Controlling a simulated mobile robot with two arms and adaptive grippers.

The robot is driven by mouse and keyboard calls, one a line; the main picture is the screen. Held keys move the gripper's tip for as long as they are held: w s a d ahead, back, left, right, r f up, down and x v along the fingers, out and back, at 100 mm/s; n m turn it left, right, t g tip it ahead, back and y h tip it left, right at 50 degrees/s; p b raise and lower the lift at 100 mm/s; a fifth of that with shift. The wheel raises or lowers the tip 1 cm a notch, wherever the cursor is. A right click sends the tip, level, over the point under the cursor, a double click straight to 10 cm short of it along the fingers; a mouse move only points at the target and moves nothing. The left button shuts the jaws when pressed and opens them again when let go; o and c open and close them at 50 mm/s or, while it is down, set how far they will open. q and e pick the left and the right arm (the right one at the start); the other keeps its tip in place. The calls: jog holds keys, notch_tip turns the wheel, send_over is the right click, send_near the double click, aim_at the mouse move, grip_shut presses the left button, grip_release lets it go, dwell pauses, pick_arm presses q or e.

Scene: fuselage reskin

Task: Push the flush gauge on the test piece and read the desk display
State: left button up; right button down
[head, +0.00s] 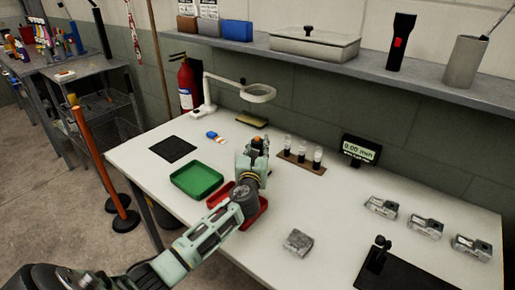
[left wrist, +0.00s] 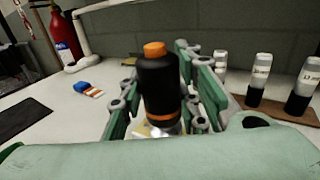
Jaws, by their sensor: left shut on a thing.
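My left gripper (head: 254,160) is above the white desk, in front of the vial rack. It is shut on the flush gauge (head: 257,141), which it holds upright. In the left wrist view the gauge (left wrist: 158,85) is a black cylinder with an orange cap and a lower orange band, between the green fingers. The desk display (head: 361,150) stands at the back of the desk and appears to read 0.00 mm. A grey metal block (head: 298,242) lies near the front edge, apart from the gripper; I cannot tell if it is the test piece.
A green tray (head: 196,180) and a partly covered red tray (head: 262,208) are near the gripper. Vials in a rack (head: 302,164), a magnifier lamp (head: 258,92), several metal blocks (head: 425,226) and a black plate with a small stand (head: 395,277) are on the desk. The desk's centre right is clear.

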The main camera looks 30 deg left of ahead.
aim_at(258, 137)
pick_arm(q)
jog(key=shift+f, duration=0.35)
dwell(0.7)
jog(key=shift+r, duration=0.1)
notch_tip(258, 137, up, 7)
jog(key=p, duration=0.7)
jog(key=shift+r, duration=0.1)
jog(key=shift+d, duration=0.1)
dwell(1.3)
